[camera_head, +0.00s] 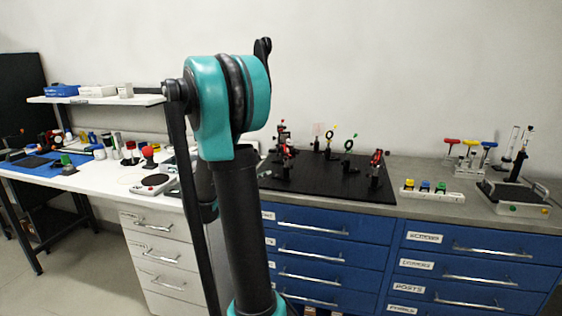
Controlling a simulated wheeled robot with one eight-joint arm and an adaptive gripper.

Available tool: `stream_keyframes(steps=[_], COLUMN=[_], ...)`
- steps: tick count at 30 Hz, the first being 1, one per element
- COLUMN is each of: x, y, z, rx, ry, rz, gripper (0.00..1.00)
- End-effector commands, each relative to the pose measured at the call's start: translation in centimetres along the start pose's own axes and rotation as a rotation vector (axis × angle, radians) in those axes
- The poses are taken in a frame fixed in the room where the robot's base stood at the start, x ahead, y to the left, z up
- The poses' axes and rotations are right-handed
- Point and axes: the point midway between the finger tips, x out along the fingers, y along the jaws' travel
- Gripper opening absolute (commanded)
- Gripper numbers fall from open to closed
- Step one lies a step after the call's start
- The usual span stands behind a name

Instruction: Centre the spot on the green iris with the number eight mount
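The black optical breadboard (325,185) lies on the grey bench top and carries several small mounts. One dark ring on a post (348,146) has a green tip beside it and may be the green iris. A second ring with a yellow tip (328,141) stands to its left. A red-and-black mount (376,160) stands at the right side, and another red-and-black mount (283,148) at the back left. I cannot read any number eight, and no light spot can be made out. My gripper cannot be identified; my teal and black arm fills the middle and hides the board's left part.
Blue drawers (325,245) with labels and bar handles stand below the grey bench. A block with coloured knobs (432,190) and a rack of T-handled tools (468,158) are to the right. A white table (110,180) with tools is at left, below a shelf (95,99).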

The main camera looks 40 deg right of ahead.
Motion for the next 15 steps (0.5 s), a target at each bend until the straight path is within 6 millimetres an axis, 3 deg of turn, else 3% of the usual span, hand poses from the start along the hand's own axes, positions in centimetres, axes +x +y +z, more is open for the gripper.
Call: stream_keyframes(steps=[9, 15], x=[6.1, 8.7], y=[-0.1, 0.0], z=[0.1, 0.1], rx=[0.0, 0.001], ry=[-0.004, -0.002], rz=[-0.003, -0.002], gripper=[0.36, 0.36])
